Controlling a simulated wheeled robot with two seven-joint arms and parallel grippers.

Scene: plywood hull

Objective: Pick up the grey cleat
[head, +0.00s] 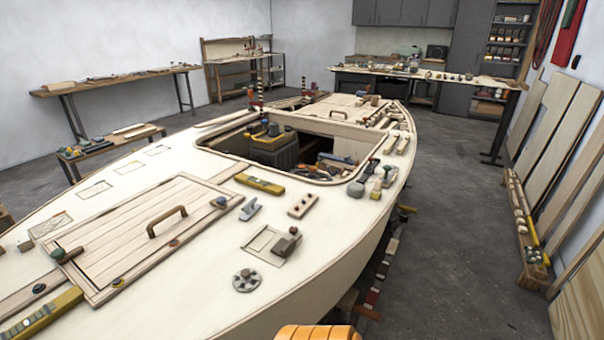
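A small grey cleat (250,208) with a bluish tint lies on the cream plywood deck (330,240) of the hull. It is to the right of the hatch with a wooden handle and below the yellow level. Nothing covers it. Neither of my grippers shows in the head view. Only a ribbed orange part (317,333) shows at the bottom edge, well apart from the cleat, and I cannot tell what it is.
Near the cleat are a yellow level (259,184), a pale block with red dots (303,205), a dark grey fitting (286,241) and a round grey disc (246,281). The plank hatch (140,260) is on the left. Clear floor (455,240) runs along the hull's right side.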

